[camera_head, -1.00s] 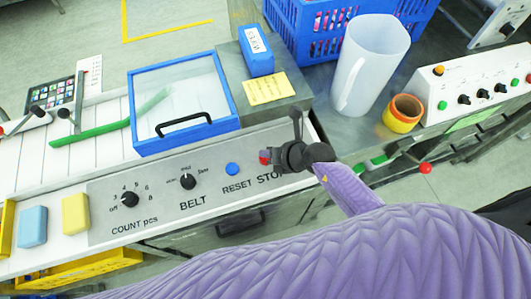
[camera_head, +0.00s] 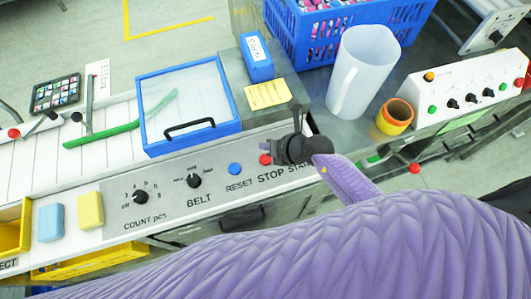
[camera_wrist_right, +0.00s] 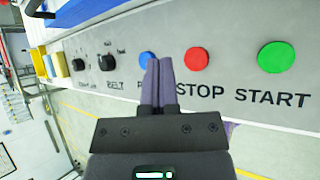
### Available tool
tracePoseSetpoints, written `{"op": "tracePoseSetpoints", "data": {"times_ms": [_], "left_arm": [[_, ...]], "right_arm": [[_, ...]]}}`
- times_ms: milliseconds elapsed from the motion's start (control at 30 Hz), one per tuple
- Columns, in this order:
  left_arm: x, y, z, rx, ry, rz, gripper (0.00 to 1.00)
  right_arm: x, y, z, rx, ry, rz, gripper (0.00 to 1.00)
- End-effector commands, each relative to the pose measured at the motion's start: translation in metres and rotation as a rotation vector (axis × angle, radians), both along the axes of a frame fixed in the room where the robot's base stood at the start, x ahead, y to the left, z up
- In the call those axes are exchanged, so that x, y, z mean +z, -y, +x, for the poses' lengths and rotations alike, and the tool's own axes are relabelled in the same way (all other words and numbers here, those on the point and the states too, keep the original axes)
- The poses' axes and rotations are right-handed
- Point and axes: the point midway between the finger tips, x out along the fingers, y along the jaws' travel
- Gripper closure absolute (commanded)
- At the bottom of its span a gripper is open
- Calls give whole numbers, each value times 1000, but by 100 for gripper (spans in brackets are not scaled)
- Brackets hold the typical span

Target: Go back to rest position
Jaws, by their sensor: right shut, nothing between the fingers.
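My right gripper (camera_head: 297,112) is shut and empty, in front of the control panel's right end in the head view. In the right wrist view its two fingertips (camera_wrist_right: 159,66) are together, over the panel between the blue RESET button (camera_wrist_right: 147,58) and the red STOP button (camera_wrist_right: 197,59). The green START button (camera_wrist_right: 276,57) shows to the right there, but my gripper hides it in the head view. The gripper appears clear of the buttons, though the exact gap is hard to tell. My purple-sleeved right arm crosses the lower head view. My left gripper is not in view.
The control panel (camera_head: 160,225) has COUNT and BELT knobs. Behind it are a blue-framed clear lid (camera_head: 190,145), a blue crate (camera_head: 290,45), a white pitcher (camera_head: 360,70) and an orange-yellow cup (camera_head: 394,117). Yellow bins (camera_head: 85,265) sit at lower left.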

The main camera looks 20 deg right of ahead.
Motion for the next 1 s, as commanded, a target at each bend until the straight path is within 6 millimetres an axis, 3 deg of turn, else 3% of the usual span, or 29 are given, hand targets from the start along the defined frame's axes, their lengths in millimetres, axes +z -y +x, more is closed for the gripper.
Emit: {"op": "tracePoseSetpoints", "data": {"times_ms": [667, 767, 833, 900, 1000], "left_arm": [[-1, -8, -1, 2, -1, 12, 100], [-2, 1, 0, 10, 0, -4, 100], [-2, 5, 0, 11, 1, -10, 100], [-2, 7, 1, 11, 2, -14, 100], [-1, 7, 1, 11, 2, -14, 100]], "right_arm": [[-2, 0, 0, -1, 0, 1, 100], [39, -14, 16, -147, 144, 222, 100], [98, -7, 31, -409, 307, 529, 100], [144, 29, 30, -764, 409, 844, 100], [158, 80, 8, -1228, 389, 1141, 100]]}}
